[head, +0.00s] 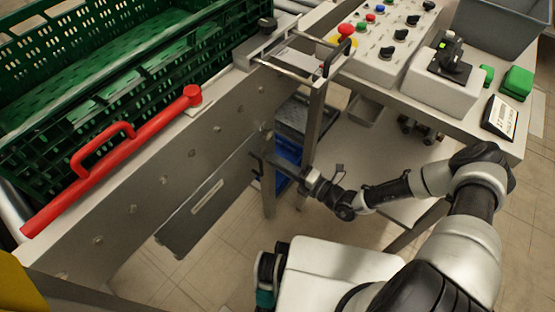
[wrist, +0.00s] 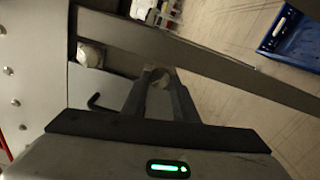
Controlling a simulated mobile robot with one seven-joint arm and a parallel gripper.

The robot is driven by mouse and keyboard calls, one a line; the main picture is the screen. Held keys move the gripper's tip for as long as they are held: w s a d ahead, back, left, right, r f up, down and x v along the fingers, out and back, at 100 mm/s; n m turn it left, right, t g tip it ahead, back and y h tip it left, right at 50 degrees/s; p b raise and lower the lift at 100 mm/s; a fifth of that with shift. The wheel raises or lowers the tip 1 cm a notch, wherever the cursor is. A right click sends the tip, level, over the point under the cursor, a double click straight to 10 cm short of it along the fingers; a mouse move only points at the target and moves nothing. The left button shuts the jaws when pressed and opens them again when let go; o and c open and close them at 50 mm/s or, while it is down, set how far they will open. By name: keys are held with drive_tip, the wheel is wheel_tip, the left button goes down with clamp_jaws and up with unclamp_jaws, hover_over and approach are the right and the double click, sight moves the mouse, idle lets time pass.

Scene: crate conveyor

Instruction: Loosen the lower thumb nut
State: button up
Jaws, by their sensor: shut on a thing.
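My gripper (wrist: 159,84) reaches in from the right to the side of the conveyor frame, and in the head view it (head: 259,164) is by the right end of a dark hanging panel (head: 205,205). In the wrist view its two dark fingers are shut on a small round pale brownish nut (wrist: 159,77). The fingers cover most of the nut. A second, whitish round knob (wrist: 90,55) sits apart to the left, on the same metalwork. In the head view the held nut is too small and hidden to make out.
A green crate (head: 110,90) stands on the conveyor above, with a red handle bar (head: 110,165) along the frame. A frame leg (head: 313,130) and blue crates (head: 288,160) are close behind my gripper. A control table (head: 390,85) is at right. A thin dark hook (wrist: 96,101) shows beside the fingers.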

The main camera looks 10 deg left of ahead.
drive_tip(key=n+p, duration=0.2)
drive_tip(key=n, duration=0.6)
drive_tip(key=shift+n+p, duration=0.3)
drive_tip(key=shift+p, duration=0.1)
drive_tip(key=shift+n, duration=0.3)
drive_tip(key=o, duration=1.1)
drive_tip(key=shift+c, duration=0.2)
drive_tip(key=shift+d, duration=0.15)
drive_tip(key=p+v, duration=0.1)
drive_tip(key=v, duration=1.6)
